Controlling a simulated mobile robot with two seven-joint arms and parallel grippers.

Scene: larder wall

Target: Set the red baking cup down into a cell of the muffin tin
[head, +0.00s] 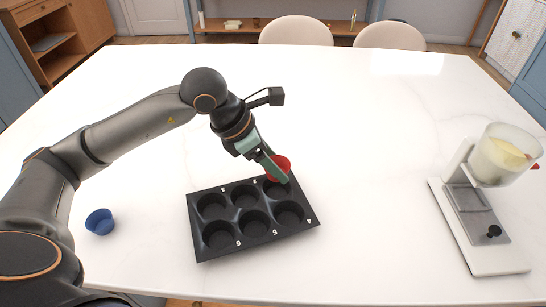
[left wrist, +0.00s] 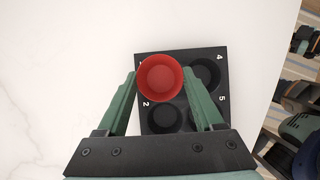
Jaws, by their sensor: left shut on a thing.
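The red baking cup (head: 281,163) is upright between the fingers of my left gripper (head: 275,172). It also shows in the left wrist view (left wrist: 160,76), with one finger on each side of its rim. The black muffin tin (head: 235,215) lies on the table below, also in the left wrist view (left wrist: 220,82). The cup covers the corner cell by the mark 1. In the head view it appears a little above that cell; its bottom is hidden. The other cells look empty.
A blue baking cup (head: 100,221) stands on the white table left of the tin. Two chairs (head: 296,31) stand at the far edge. The table around the tin is clear.

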